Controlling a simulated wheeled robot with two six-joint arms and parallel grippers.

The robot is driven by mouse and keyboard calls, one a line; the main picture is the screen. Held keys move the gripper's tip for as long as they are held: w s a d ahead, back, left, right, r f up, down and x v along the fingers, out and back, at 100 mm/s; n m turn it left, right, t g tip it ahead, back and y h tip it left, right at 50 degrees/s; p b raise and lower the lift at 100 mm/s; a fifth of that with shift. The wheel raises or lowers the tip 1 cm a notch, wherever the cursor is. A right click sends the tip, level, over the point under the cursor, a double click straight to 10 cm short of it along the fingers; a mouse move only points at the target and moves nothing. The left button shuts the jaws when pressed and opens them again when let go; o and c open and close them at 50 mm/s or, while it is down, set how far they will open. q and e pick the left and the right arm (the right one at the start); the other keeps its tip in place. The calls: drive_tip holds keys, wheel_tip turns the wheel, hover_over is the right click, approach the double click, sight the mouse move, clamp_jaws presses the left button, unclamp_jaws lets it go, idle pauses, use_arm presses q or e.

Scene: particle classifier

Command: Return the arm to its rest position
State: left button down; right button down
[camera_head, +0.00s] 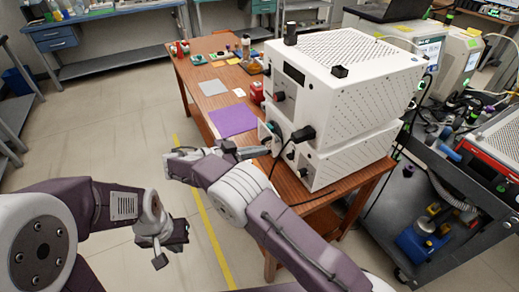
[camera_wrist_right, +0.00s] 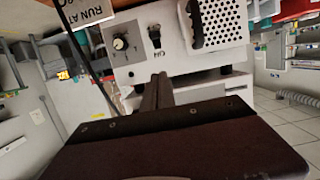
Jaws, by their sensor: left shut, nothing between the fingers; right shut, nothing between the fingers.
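My right gripper (camera_head: 262,152) reaches over the table's near edge, close to the front of the white particle classifier (camera_head: 345,62). In the right wrist view the fingers of my right gripper (camera_wrist_right: 157,90) are together and empty. They point at the classifier's front panel (camera_wrist_right: 135,45), which carries a round dial and a black switch. I cannot tell from these views whether the fingertips touch the panel. My left gripper (camera_head: 161,260) hangs low over the floor at the left, shut and empty, away from the table.
The classifier stands on a wooden table (camera_head: 190,78) with a purple mat (camera_head: 233,120), a grey sheet (camera_head: 212,87) and small items. A black cable hangs at the classifier's front. A dark cart (camera_head: 420,185) stands at the right. The floor at the left is clear.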

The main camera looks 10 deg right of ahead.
drive_tip(key=s+d+n+g+y+p, duration=0.55)
drive_tip(key=s+d+n, duration=0.25)
drive_tip(key=d, duration=0.2)
drive_tip(key=s+d+r+n+t+y+p, duration=0.1)
drive_tip(key=s+n+y+p, duration=0.4)
drive_tip(key=s+y, duration=0.4)
drive_tip(key=s+p, duration=0.1)
drive_tip(key=s, duration=0.4)
drive_tip(key=shift+s+r+n, duration=0.3)
drive_tip(key=shift+r+n, duration=0.05)
drive_tip(key=shift+n, duration=0.05)
drive_tip(key=shift+t, duration=0.25)
